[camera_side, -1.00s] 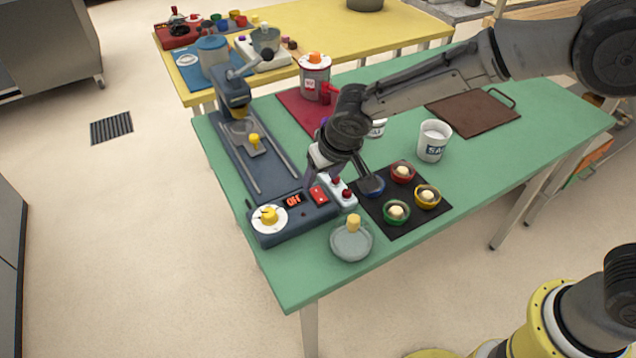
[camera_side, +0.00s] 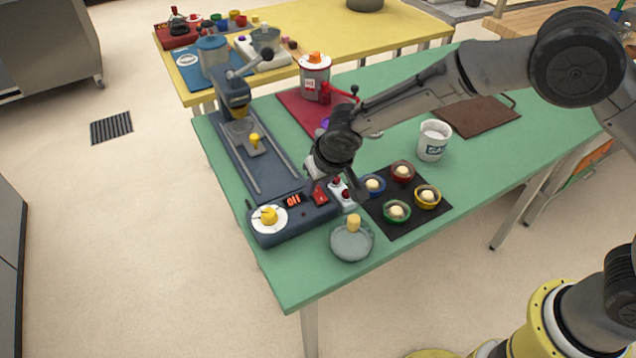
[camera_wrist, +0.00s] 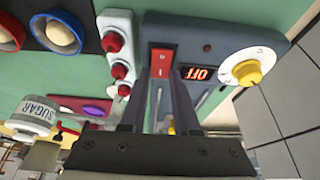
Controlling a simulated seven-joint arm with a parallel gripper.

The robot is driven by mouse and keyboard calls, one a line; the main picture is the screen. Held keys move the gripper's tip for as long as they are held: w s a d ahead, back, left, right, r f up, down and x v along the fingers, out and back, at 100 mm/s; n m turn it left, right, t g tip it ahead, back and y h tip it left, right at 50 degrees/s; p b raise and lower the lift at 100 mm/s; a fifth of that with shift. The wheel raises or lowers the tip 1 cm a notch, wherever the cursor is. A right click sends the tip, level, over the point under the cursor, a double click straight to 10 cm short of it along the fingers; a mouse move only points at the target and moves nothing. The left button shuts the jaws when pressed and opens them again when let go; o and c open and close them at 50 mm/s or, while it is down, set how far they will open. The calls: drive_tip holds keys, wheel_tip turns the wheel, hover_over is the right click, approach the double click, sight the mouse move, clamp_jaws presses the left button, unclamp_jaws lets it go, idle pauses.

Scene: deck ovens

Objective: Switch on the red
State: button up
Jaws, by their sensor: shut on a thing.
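The red rocker switch (camera_side: 320,196) is on the front control panel (camera_side: 290,222) of the blue press machine. It also shows in the wrist view (camera_wrist: 162,61), beside a lit display (camera_wrist: 198,73) that reads OFF. My gripper (camera_side: 331,186) is low over the panel by the switch, its dark body hiding part of that area. In the wrist view, my gripper's two fingers (camera_wrist: 161,80) reach to either side of the red switch and are shut on it. Whether the fingertips press the rocker itself is hard to see.
A white box with red knobs (camera_side: 345,195) stands close beside the switch. A yellow-knobbed dial (camera_side: 268,216) is left on the panel. A black mat (camera_side: 410,222) with several coloured bowls lies to the right. A grey lidded dish (camera_side: 351,243) stands in front; a sugar pot (camera_side: 433,140) is behind.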

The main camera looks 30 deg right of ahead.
drive_tip(key=shift+w, duration=0.15)
clamp_jaws()
drive_tip(key=shift+w+g, duration=0.1)
drive_tip(key=shift+g, duration=0.5)
drive_tip(key=o, duration=0.9)
unclamp_jaws()
drive_tip(key=shift+r, duration=0.15)
drive_tip(key=v, duration=1.3)
drive_tip(key=shift+r, duration=0.3)
